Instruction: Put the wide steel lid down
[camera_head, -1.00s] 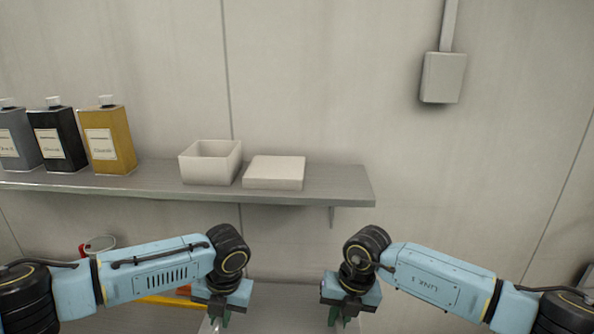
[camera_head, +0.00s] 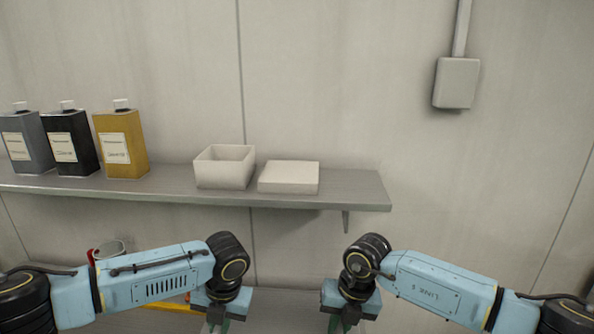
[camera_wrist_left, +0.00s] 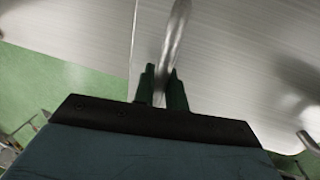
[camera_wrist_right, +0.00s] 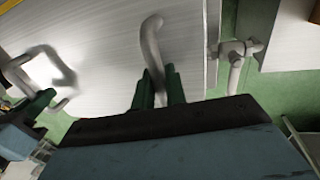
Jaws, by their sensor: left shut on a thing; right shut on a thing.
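The wide steel lid (camera_wrist_left: 230,70) shows in the left wrist view as a pale brushed sheet with bar handles. It also fills much of the right wrist view (camera_wrist_right: 105,80). My left gripper (camera_wrist_left: 163,82) is shut on one bar handle (camera_wrist_left: 176,40). My right gripper (camera_wrist_right: 158,85) is shut on the other handle (camera_wrist_right: 150,42). In the head view, my left gripper (camera_head: 218,325) and right gripper (camera_head: 343,325) are level and apart at the bottom edge; the lid is mostly cut off below them. I cannot tell its height above any surface.
A wall shelf (camera_head: 360,188) ahead holds an open white box (camera_head: 222,170), a flat white block (camera_head: 289,178) and several bottles (camera_head: 121,150). A steel surface (camera_head: 290,300) lies below the shelf. A grey tap-like fitting (camera_wrist_right: 237,52) shows in the right wrist view.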

